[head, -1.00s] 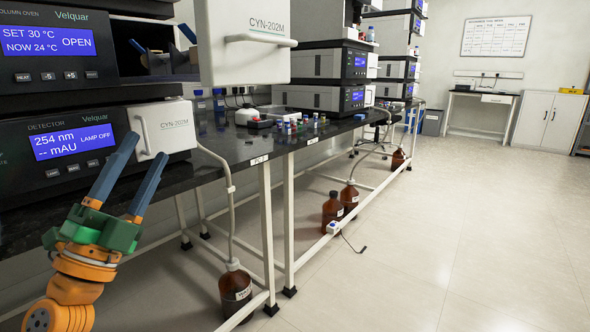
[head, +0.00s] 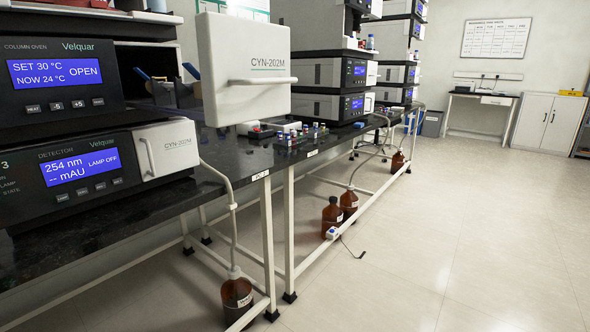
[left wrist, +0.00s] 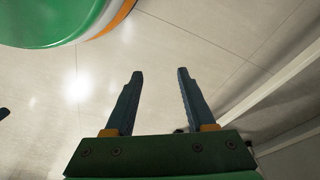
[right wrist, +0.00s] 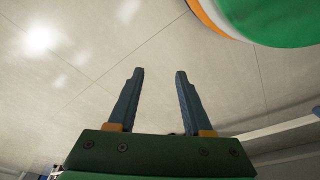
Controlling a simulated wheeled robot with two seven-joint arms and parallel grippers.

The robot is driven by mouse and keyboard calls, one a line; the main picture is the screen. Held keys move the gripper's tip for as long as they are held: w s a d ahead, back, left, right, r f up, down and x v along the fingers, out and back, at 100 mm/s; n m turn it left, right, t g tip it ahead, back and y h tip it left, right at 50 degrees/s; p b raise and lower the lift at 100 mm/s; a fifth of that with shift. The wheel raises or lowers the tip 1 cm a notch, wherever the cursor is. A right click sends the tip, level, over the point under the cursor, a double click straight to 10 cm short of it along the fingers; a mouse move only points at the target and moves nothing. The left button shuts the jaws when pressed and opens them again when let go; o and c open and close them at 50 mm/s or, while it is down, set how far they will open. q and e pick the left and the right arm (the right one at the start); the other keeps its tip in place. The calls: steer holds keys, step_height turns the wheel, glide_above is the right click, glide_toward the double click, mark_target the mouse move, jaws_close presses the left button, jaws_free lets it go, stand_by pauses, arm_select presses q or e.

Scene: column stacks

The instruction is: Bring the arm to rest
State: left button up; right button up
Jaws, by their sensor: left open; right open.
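My left gripper (left wrist: 160,74) shows in the left wrist view with its two blue fingers apart and nothing between them. Pale floor lies behind them. My right gripper (right wrist: 160,74) looks the same in the right wrist view: fingers apart, empty, pale floor behind. Neither gripper nor arm shows in the head view, so their place relative to the bench cannot be told from there.
The column oven (head: 64,78) reads OPEN, and its white door (head: 245,72) stands out over the dark bench (head: 240,158). The detector (head: 75,175) is below the oven. Small vials (head: 300,134) stand on the bench. Brown bottles (head: 237,297) are below. The floor (head: 430,240) at right is clear.

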arm_select(q)
steer(key=s+a+r+p, duration=0.1)
steer(key=s+r+p, duration=0.5)
steer(key=p, duration=0.8)
steer(key=s+a+r+g+p, duration=0.1)
steer(key=s+r+p, duration=0.6)
steer(key=r+p, duration=0.6)
steer(key=shift+s+a+r+p, duration=0.2)
steer(key=shift+a+p, duration=0.1)
steer(key=shift+p, duration=0.95)
arm_select(e)
steer(key=s+d+r, duration=0.1)
steer(key=s+r, duration=0.5)
steer(key=r, duration=0.3)
steer(key=s+d+r+g, duration=0.1)
steer(key=s+r, duration=0.6)
steer(key=r, duration=0.3)
steer(key=shift+s+d+r+g, duration=0.15)
steer(key=shift+s+d+g, duration=0.1)
steer(key=shift+s+g, duration=0.05)
